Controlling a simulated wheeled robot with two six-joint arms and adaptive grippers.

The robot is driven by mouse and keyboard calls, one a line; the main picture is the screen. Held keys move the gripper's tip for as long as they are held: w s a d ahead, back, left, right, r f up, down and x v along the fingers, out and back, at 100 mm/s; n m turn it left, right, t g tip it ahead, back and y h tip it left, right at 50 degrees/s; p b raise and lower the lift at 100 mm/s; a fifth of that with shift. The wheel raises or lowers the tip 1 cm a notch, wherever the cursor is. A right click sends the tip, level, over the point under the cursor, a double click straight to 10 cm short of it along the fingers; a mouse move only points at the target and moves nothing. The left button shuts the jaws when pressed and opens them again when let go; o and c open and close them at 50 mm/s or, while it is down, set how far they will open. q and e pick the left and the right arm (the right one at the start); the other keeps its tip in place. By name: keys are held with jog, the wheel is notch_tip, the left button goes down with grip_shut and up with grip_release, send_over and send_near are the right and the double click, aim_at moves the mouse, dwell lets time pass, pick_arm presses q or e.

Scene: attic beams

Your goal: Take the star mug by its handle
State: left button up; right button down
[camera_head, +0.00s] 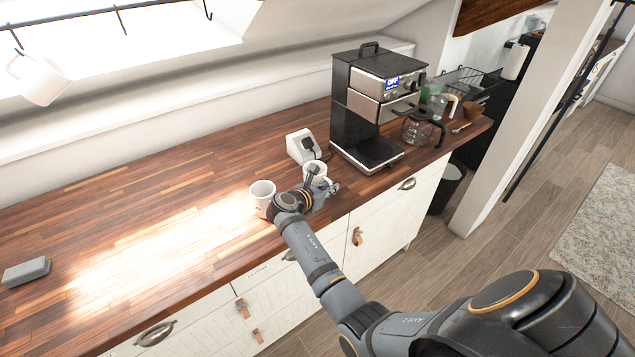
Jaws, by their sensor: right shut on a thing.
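A white mug (315,169), which I take to be the star mug, stands on the wooden counter behind my right gripper. Its star print and its handle are hidden or too small to make out. My right gripper (326,189) is at the mug's near side, shut on it; the wrist covers part of the contact. A second white mug (262,197) stands just left of my right wrist, with marks too small to read. My left gripper is not in view.
A coffee machine (362,100) and a glass carafe (417,128) stand to the right on the wooden counter (130,215). A small white device (302,146) is behind the mugs. A grey block (26,272) lies far left. Another white mug (40,80) hangs upper left. The counter's left is mostly clear.

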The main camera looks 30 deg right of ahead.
jog(key=shift+r, duration=0.1)
notch_tip(320, 180, up, 2)
jog(key=shift+r, duration=0.25)
jog(key=s+d+r+b, duration=0.1)
jog(key=s+d+r, duration=0.3)
jog(key=s+r, duration=0.6)
jog(key=s, duration=0.3)
jog(key=shift+s+d, duration=0.2)
jog(key=shift+s, duration=0.05)
